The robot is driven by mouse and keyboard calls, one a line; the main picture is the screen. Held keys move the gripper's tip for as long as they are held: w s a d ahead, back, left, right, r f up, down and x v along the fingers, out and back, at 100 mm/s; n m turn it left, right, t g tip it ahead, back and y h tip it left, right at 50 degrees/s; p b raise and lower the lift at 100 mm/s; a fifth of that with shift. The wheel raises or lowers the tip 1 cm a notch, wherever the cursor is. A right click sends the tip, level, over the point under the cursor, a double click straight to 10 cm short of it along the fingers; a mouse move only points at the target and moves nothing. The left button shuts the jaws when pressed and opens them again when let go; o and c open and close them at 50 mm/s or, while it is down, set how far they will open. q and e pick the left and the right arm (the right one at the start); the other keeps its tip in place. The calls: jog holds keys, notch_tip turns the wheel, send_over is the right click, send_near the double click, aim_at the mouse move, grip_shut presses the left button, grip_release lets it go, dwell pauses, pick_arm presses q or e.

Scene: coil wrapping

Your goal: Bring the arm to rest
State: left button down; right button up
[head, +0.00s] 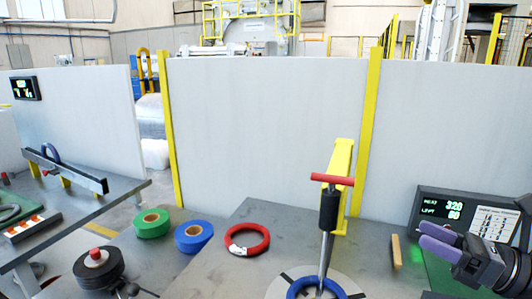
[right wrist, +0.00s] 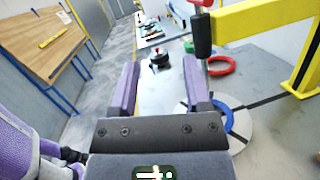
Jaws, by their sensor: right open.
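My right gripper (head: 424,236) is at the right edge of the head view, in front of the display box. Its two purple fingers are apart with nothing between them, as the right wrist view also shows (right wrist: 160,72). A blue coil ring (head: 300,288) lies on the round pale plate (head: 345,282) under the yellow-armed press. A red coil ring (head: 248,239) lies on the grey table to its left. My right gripper is apart from both rings. My left gripper is not seen.
The yellow post (head: 341,165) carries a black tool with a red handle (head: 333,179). Green tape (head: 152,223) and blue tape (head: 194,237) rolls stand at left, near a black spool (head: 98,270). A display box (head: 468,210) stands at right. A wooden bench (right wrist: 42,40) shows in the wrist view.

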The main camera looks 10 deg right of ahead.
jog(key=s+a+f+m+h, duration=0.1)
jog(key=a+f+m+h, duration=0.1)
jog(key=f+m+h, duration=1.1)
jog(key=s+a+f+m+h, duration=0.15)
jog(key=f+m+h, duration=0.4)
jog(key=m, duration=1.45)
jog(key=s+a+f+m+g+y, duration=0.2)
jog(key=s+a+f+m+g, duration=0.25)
jog(key=s+a+g, duration=0.2)
jog(key=s+a+f+m+g+y, duration=0.2)
jog(key=s+a+f+m+g, duration=0.25)
jog(key=s+a, duration=0.35)
notch_tip(320, 180, down, 18)
jog(key=s+d+g+b, duration=0.1)
jog(key=s, duration=0.1)
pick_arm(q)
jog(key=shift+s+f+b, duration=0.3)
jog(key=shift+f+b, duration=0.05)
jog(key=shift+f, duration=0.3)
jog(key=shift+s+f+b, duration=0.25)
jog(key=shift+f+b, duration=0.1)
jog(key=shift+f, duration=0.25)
pick_arm(e)
jog(key=s+d+f+n+g, duration=0.1)
jog(key=s+d+f, duration=0.2)
jog(key=s+f, duration=0.9)
jog(key=shift+s+f, duration=0.35)
jog(key=shift+s, duration=0.7)
